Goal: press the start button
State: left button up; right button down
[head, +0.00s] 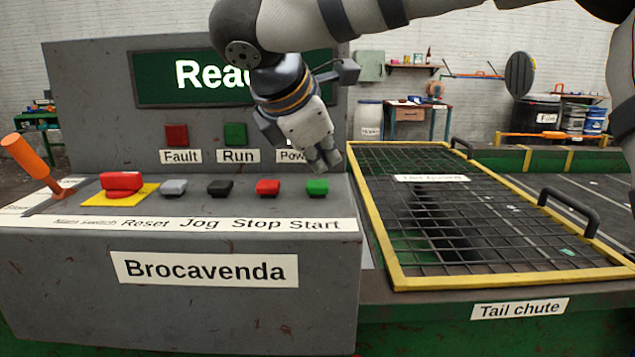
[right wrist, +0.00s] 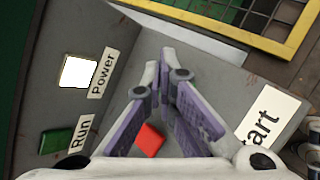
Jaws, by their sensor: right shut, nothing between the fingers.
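The green start button (head: 317,187) sits at the right end of the button row on the grey console (head: 200,320), above the label "Start" (head: 315,225). My right gripper (head: 326,160) is shut and empty, its fingertips pointing down just above and behind the button in the head view, with no visible contact. In the right wrist view the shut fingers (right wrist: 167,58) hide the green button. The "Start" label (right wrist: 265,125) shows to their right, and the red stop button (right wrist: 149,140) below them. My left gripper is not in view.
The power lamp (right wrist: 76,72) glows white. A yellow-framed mesh guard (head: 394,268) lies right.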

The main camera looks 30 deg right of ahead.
jog(key=shift+f, duration=0.15)
jog(key=shift+f, duration=0.25)
